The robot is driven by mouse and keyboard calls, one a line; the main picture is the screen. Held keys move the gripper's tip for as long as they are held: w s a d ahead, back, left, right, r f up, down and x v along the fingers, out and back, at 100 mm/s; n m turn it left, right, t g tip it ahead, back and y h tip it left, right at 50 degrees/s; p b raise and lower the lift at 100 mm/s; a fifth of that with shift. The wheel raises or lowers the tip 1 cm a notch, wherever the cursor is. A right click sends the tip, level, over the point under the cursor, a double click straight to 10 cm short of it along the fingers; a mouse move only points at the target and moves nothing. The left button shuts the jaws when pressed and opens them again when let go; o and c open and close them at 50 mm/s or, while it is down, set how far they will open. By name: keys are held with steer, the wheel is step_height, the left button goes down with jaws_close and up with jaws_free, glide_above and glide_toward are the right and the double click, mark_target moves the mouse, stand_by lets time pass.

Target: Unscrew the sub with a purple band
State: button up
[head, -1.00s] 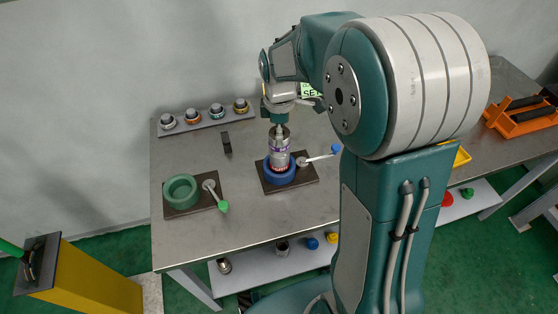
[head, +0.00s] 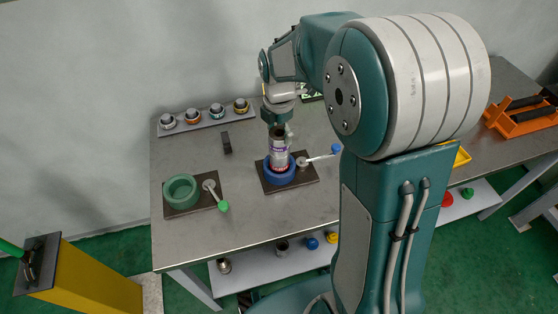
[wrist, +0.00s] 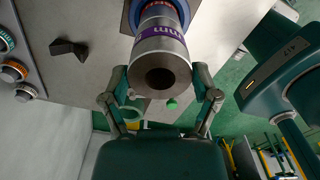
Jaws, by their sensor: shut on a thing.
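The silver sub with a purple band (head: 279,150) stands upright in the blue ring vise (head: 267,174) on a dark base plate. In the wrist view, the sub (wrist: 160,60) shows its open bore facing the camera, with the purple band (wrist: 160,32) and a reddish ring beyond it. My gripper (head: 279,131) is above the vise at the sub's upper end. In the wrist view, my gripper (wrist: 160,76) has one finger on each side of the sub and is shut on it. The thread is not visible.
A green ring vise (head: 181,190) with a green-knobbed handle stands at left. The blue vise's handle (head: 320,158) points right. Several banded fittings (head: 217,110) sit on a rack at the back. A small dark block (head: 227,143) lies between. The front-left tabletop is clear.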

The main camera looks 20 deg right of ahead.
steer(key=n, duration=0.6)
steer(key=shift+s+f+n, duration=0.1)
steer(key=shift+s+n, duration=0.05)
steer(key=shift+n, duration=0.15)
steer(key=n, duration=0.5)
steer(key=o, duration=1.1)
